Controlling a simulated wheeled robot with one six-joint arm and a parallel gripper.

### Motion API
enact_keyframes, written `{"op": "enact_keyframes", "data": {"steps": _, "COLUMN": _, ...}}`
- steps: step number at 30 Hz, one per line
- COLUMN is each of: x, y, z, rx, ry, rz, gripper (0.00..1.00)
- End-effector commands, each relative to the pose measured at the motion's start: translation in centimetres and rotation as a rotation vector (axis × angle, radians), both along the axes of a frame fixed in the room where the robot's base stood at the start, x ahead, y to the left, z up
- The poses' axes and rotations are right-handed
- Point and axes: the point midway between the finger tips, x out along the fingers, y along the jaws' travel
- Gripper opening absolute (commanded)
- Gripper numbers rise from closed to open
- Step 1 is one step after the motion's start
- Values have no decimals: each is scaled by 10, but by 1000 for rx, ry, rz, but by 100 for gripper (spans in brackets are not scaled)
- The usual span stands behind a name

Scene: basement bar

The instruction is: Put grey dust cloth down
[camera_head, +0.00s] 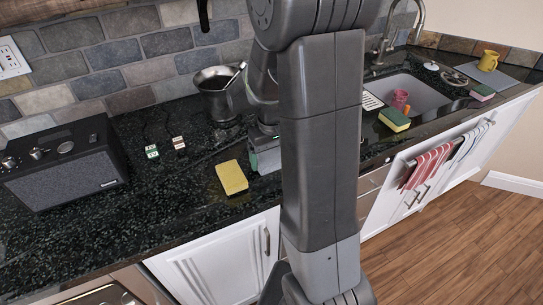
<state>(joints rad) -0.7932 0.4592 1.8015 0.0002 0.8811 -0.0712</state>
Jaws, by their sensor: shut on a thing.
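My gripper (262,136) is low over the dark speckled counter (190,200), partly hidden behind my own arm. It is shut on a greyish, slightly greenish piece that looks like the grey dust cloth (267,161). The cloth is at or just above the counter near its front edge; I cannot tell whether it touches the surface. Its right part is hidden by my arm.
Counter left of the yellow sponge is clear.

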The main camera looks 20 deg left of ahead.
Motion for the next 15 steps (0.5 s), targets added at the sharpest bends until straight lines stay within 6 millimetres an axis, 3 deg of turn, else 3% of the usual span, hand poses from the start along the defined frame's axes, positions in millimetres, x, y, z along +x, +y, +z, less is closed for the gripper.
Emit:
{"op": "enact_keyframes", "data": {"steps": 12, "x": 0, "y": 0, "z": -8, "rx": 1, "ry": -1, "rz": 0, "gripper": 68}}
{"op": "enact_keyframes", "data": {"steps": 13, "x": 0, "y": 0, "z": -7, "rx": 1, "ry": -1, "rz": 0, "gripper": 90}}
{"op": "enact_keyframes", "data": {"steps": 15, "x": 0, "y": 0, "z": -6, "rx": 1, "ry": -1, "rz": 0, "gripper": 100}}
